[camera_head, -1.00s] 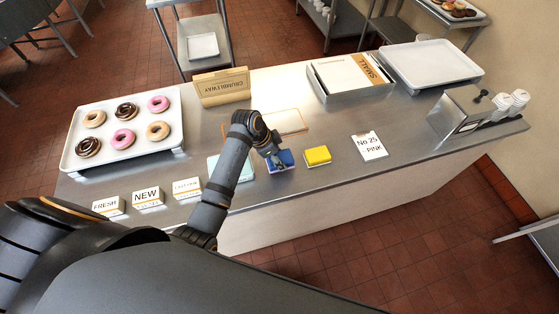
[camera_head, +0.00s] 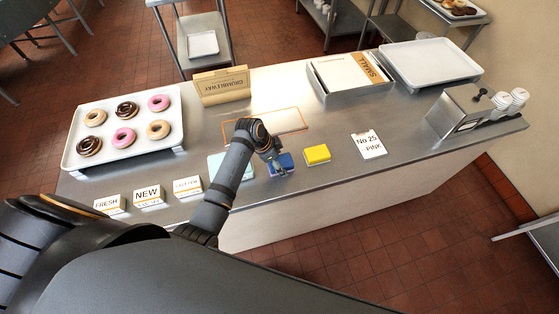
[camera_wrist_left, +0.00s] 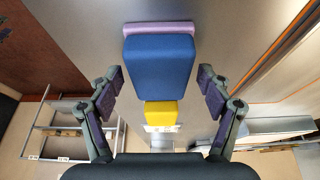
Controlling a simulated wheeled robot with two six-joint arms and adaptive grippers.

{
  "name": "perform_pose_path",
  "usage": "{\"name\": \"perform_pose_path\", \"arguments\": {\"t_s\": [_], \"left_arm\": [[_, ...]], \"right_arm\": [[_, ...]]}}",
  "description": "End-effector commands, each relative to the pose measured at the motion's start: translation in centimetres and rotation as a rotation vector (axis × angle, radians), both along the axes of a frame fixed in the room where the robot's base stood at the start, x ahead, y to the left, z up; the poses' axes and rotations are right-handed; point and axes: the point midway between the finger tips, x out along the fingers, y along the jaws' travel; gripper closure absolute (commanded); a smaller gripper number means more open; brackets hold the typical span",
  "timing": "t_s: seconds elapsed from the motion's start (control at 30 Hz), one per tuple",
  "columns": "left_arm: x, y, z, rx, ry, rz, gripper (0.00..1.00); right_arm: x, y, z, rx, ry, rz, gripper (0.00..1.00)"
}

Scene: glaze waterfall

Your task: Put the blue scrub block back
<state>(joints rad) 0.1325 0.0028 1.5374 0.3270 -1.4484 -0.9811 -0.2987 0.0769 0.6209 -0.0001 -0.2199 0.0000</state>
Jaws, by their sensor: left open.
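The blue scrub block (camera_head: 285,160) sits on the steel counter near its front edge, left of a yellow block (camera_head: 317,154). My left gripper (camera_head: 277,161) is at the blue block and partly covers it in the head view. In the left wrist view the blue block (camera_wrist_left: 158,68), with a lilac strip along one edge, lies between the open fingers of my left gripper (camera_wrist_left: 158,88). A gap shows on each side, so the fingers appear apart from it. The yellow block (camera_wrist_left: 160,114) shows beyond it. My right gripper is not in view.
A pale teal sheet (camera_head: 216,166) lies left of the blue block. An orange-outlined rectangle (camera_head: 285,120) is behind my arm. Small sign cards (camera_head: 148,197), a donut tray (camera_head: 75,158), a "No 25 PINK" card (camera_head: 368,145) and a grey bin (camera_head: 345,93) stand around. Counter between is clear.

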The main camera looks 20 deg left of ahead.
Motion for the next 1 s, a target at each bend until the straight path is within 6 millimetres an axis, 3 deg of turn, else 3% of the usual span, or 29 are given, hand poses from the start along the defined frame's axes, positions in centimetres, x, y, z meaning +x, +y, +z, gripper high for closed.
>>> {"name": "perform_pose_path", "arguments": {"t_s": [0.17, 0.63, 0.8, 1.0], "left_arm": [[0.0, 0.3, 0.8, 0.001, -0.003, 0.001, 0.21], [-2.2, 3.5, 10.0, 0.002, -0.003, 0.000, 0.21], [-2.5, 3.8, 11.3, 0.000, 0.000, 0.000, 0.21], [-2.6, 3.8, 11.4, 0.000, 0.002, 0.001, 0.21]], "right_arm": [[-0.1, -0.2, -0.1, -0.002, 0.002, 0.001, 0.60], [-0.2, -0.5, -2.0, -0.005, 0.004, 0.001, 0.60], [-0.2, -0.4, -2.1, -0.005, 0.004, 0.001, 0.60], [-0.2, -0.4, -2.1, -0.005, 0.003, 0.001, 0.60]]}}
